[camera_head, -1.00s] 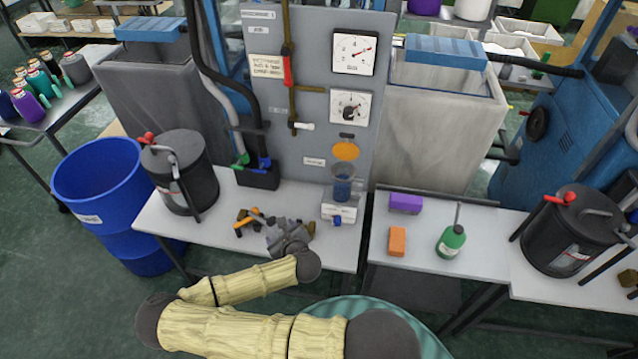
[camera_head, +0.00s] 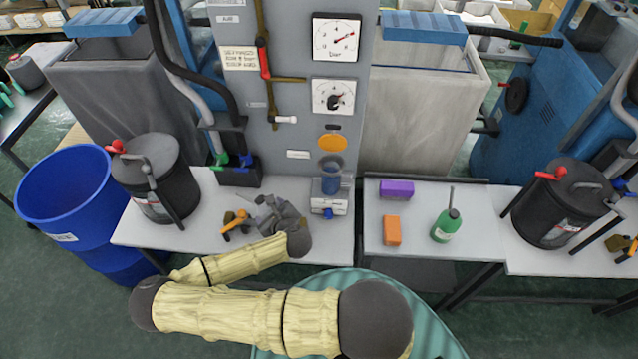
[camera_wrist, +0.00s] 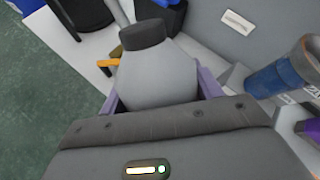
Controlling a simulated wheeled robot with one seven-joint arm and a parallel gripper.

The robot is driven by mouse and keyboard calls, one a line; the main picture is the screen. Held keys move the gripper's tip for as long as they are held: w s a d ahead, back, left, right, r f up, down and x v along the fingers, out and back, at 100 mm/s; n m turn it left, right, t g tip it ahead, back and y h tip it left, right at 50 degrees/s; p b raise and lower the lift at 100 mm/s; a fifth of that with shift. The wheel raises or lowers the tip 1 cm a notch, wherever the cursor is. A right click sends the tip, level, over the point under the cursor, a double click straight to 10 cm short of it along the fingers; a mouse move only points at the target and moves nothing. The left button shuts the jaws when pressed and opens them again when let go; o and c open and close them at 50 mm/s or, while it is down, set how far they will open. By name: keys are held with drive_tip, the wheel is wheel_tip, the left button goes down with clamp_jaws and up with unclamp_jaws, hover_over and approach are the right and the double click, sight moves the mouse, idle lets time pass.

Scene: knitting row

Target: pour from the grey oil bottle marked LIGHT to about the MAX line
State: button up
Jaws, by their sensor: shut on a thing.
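A grey bottle (camera_wrist: 158,78) with a dark cap (camera_wrist: 142,34) fills the middle of the wrist view. My gripper (camera_wrist: 160,93) is shut on it, one purple finger on each side. No label shows on the bottle's visible side, and the cap end points away from the wrist. In the head view my gripper (camera_head: 277,216) is over the left bench, left of the clear cup. That cup (camera_head: 331,176), blue in its lower part, sits on a white base (camera_head: 329,204) against the grey panel. It also shows at the right of the wrist view (camera_wrist: 283,72). No MAX mark is legible.
An orange-handled tool (camera_head: 236,222) lies on the left bench (camera_head: 185,235), close to my gripper. A black lidded drum (camera_head: 160,182) stands to the left. Purple (camera_head: 396,189) and orange (camera_head: 392,230) blocks and a green bottle (camera_head: 445,226) are on the right bench.

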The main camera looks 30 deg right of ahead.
drive_tip(key=w+d+m+g+h, duration=0.3)
drive_tip(key=d+m+h, duration=0.5)
drive_tip(key=d, duration=0.2)
drive_tip(key=s+d+r+m+g+h, duration=0.3)
drive_tip(key=d+m+g, duration=0.2)
drive_tip(key=m+g, duration=0.2)
drive_tip(key=shift+s+d+r+m+g+h, duration=0.15)
drive_tip(key=shift+s+m+g+h, duration=0.2)
drive_tip(key=shift+m, duration=0.85)
drive_tip(key=shift+s+d, duration=0.1)
